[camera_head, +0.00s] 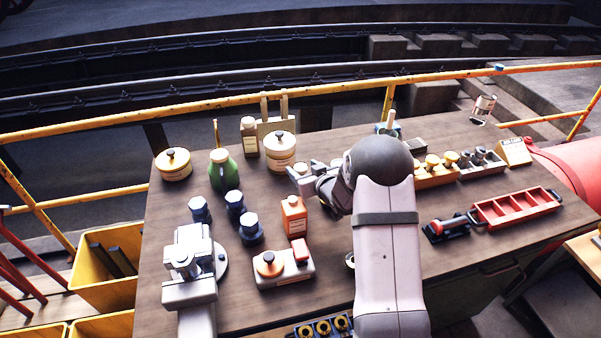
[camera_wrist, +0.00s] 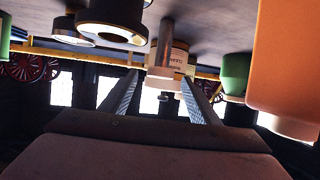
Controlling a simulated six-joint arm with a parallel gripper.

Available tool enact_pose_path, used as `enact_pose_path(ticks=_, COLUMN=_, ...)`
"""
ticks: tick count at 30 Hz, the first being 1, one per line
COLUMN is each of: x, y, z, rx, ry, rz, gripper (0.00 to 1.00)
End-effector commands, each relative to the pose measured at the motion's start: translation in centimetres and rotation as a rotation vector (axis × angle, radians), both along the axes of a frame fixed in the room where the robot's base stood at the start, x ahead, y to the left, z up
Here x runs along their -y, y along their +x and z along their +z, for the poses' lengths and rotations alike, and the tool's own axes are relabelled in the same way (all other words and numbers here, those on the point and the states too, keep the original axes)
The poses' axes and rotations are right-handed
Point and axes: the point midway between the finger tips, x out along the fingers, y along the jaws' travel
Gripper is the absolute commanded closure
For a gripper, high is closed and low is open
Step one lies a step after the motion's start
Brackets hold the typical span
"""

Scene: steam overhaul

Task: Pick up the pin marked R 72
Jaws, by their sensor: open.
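No marking R 72 can be read in either view, so I cannot tell which piece is that pin. My gripper (camera_head: 300,169) is over the middle of the workbench, pointing left, near the cream lidded jar (camera_head: 281,152). In the wrist view my gripper (camera_wrist: 160,78) is open, with nothing held between its fingers. Beyond the fingers are a grey upright rod (camera_wrist: 165,42) and a labelled cream container (camera_wrist: 178,58). Brass-topped pieces (camera_head: 432,162) stand in a wooden block, and grey-topped pieces (camera_head: 480,155) in a pale block. My arm hides part of the bench.
A green bottle (camera_head: 223,172), an orange bottle (camera_head: 294,216) and several dark blue pieces (camera_head: 235,202) stand left of my arm. A vise (camera_head: 188,265) is at front left. A red tray (camera_head: 515,208) lies at right. Yellow rails (camera_head: 200,107) edge the bench.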

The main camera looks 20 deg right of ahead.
Motion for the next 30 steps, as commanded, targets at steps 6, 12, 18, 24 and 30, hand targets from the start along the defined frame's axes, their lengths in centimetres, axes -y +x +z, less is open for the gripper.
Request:
enact_pose_path(ticks=6, x=-0.2, y=1.2, z=-0.5, rx=-0.002, ry=0.0, rz=-0.001, gripper=0.44)
enact_pose_path(ticks=12, x=-0.2, y=1.4, z=-0.6, rx=0.0, ry=0.001, rz=-0.001, gripper=0.44)
enact_pose_path(ticks=18, x=-0.4, y=2.3, z=-0.9, rx=-0.001, ry=0.001, rz=0.0, gripper=0.44)
enact_pose_path(ticks=24, x=-0.7, y=4.0, z=-1.8, rx=-0.001, ry=0.001, rz=0.001, gripper=0.44)
enact_pose_path(ticks=30, x=-0.9, y=5.5, z=-2.5, rx=-0.001, ry=0.0, rz=0.0, gripper=0.44)
